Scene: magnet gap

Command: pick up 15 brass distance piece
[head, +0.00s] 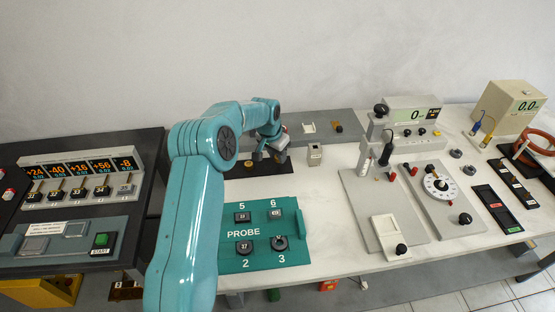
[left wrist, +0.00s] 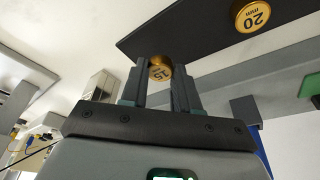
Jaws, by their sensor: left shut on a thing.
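The brass distance piece marked 15 (left wrist: 159,68) is a small round disc between the fingertips of my left gripper (left wrist: 158,74) in the left wrist view. The two dark fingers are shut on it. In the head view my left gripper (head: 271,155) is over the right part of the black mat (head: 270,169); the held disc cannot be made out there. Another brass disc, marked 20 mm (left wrist: 253,15), lies on the black mat in the left wrist view. My right gripper is not in view.
A small grey block (head: 315,154) stands just right of the mat. The green PROBE panel (head: 265,233) lies in front. A grey plate (head: 345,128) lies behind. The grey dial instrument (head: 437,200) is to the right. White table is bare between panel and instruments.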

